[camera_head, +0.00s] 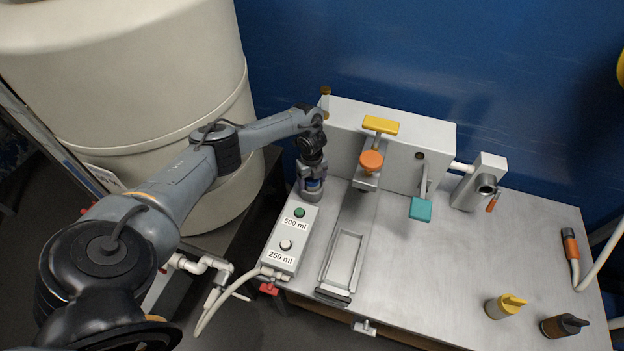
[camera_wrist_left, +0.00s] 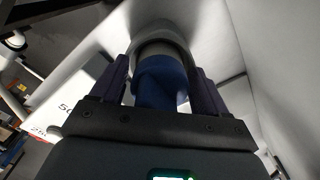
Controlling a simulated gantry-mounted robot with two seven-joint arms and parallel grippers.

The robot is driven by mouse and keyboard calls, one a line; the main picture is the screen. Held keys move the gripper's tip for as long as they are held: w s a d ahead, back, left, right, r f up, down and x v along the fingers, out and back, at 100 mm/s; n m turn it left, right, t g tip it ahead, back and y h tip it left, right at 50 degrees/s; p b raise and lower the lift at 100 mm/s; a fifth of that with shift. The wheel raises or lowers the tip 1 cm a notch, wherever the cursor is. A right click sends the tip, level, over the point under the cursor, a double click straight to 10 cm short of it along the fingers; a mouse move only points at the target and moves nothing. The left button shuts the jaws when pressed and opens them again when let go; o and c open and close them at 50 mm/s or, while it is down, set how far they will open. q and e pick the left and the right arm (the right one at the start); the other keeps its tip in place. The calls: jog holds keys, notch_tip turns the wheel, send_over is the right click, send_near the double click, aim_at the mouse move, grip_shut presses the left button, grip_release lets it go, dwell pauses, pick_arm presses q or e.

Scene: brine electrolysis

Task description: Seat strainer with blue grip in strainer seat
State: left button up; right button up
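My left gripper (camera_head: 313,184) points down beside the left end of the grey housing, behind the button box. In the left wrist view the blue grip (camera_wrist_left: 160,84) of the strainer lies between the gripper's two fingers (camera_wrist_left: 160,90), which appear closed on it. A bit of the blue grip also shows in the head view (camera_head: 313,184). A grey round collar (camera_wrist_left: 165,38), which looks like the strainer seat, surrounds the far end of the grip. The strainer's body is hidden, so its depth in the collar cannot be told. My right gripper is not in view.
The button box (camera_head: 289,240) with 500 ml and 250 ml labels stands just in front of the gripper. A grey housing (camera_head: 435,140) with yellow, orange and teal handles is to the right. The table's middle right is clear.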

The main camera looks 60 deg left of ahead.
pick_arm(q)
jog(key=shift+o, duration=1)
jog(key=shift+r, duration=0.1)
